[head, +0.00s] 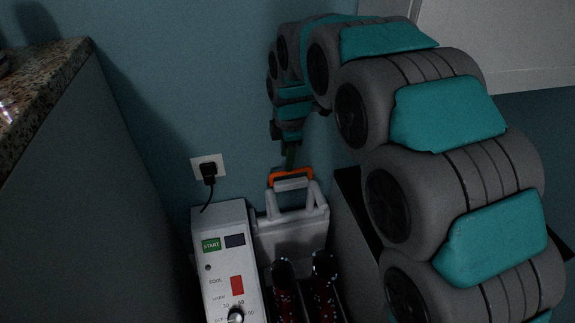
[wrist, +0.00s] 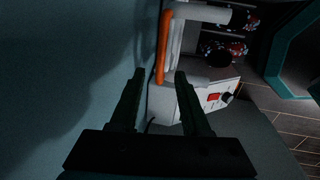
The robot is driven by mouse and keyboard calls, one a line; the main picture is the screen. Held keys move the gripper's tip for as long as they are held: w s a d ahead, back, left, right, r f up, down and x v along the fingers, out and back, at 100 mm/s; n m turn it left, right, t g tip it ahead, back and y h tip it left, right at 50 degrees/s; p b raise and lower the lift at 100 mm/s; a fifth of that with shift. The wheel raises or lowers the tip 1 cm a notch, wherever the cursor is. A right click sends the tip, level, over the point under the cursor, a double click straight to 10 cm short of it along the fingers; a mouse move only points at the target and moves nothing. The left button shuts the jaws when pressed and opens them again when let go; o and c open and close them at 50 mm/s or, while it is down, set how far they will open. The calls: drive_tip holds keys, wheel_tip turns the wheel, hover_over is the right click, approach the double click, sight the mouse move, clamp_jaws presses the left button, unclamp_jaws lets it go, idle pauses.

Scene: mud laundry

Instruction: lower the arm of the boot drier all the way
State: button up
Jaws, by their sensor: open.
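The boot drier (head: 224,262) is a white-grey box with a green START label, a red switch and a dial. Its light-grey arm (head: 312,196) stands behind the boots and carries an orange bar (head: 291,175) at its top. The orange bar also shows in the wrist view (wrist: 163,45), running up and down the picture just beyond my fingertips. My gripper (wrist: 159,74) is open and empty, with the bar in line with the gap between its fingers. In the head view my gripper (head: 291,158) is just above the bar; contact cannot be told.
Two dark red patterned boots (head: 323,290) stand in front of the drier's arm. A black plug (head: 208,171) sits in the wall socket, its cord hanging by the box. A speckled counter (head: 45,75) is at the left. The blue wall is close behind.

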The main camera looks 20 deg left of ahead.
sight(286, 174)
drive_tip(key=f, duration=0.4)
drive_tip(key=shift+w+a+f, duration=0.2)
drive_tip(key=shift+w+f, duration=0.1)
drive_tip(key=shift+f, duration=0.1)
clamp_jaws()
idle(1.0)
